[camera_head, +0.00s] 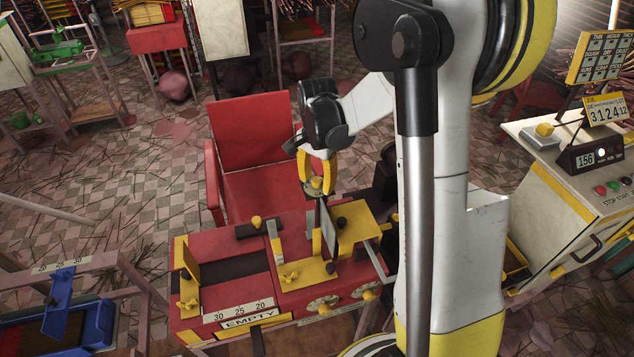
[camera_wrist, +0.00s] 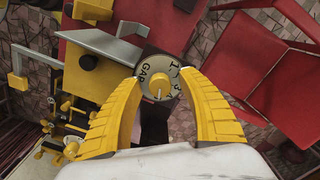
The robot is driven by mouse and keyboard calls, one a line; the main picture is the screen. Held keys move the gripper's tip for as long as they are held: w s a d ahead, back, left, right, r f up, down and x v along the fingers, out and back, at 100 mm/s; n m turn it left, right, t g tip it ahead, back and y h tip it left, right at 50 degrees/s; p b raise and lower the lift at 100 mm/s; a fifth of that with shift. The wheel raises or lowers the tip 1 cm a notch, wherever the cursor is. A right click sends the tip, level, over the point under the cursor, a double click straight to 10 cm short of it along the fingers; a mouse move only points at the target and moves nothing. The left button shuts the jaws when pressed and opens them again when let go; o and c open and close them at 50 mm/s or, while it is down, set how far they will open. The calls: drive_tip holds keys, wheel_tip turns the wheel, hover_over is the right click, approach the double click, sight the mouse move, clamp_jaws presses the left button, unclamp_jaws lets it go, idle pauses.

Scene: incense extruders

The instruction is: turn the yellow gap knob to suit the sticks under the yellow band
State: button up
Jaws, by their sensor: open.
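The yellow gap knob (camera_wrist: 158,86) sits on a round pale dial marked GAP, with further marks I cannot read surely. In the head view the knob (camera_head: 317,183) shows small, at the back of the red machine. My gripper (camera_head: 318,188) comes down over it with its yellow fingers apart. In the wrist view the fingertips of my gripper (camera_wrist: 158,80) stand on either side of the knob, around the dial. I cannot tell whether they touch it. I cannot make out for certain which sticks lie under a yellow band.
The red machine (camera_head: 187,325) carries yellow plates, a 30-25-20 scale and an EMPTY sign. A red chair-like frame (camera_head: 250,135) stands behind it. A cream cabinet (camera_head: 560,200) with a 156 display (camera_head: 590,158) stands right. A blue machine (camera_head: 60,303) stands left.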

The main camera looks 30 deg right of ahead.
clamp_jaws()
drive_tip(key=shift+n, duration=0.4)
drive_tip(key=n, duration=0.4)
drive_tip(key=shift+n+b, duration=0.3)
drive_tip(key=shift+n, duration=0.1)
drive_tip(key=n, duration=1)
drive_tip(key=shift+n+b, duration=0.4)
drive_tip(key=n, duration=0.4)
drive_tip(key=shift+n, duration=0.4)
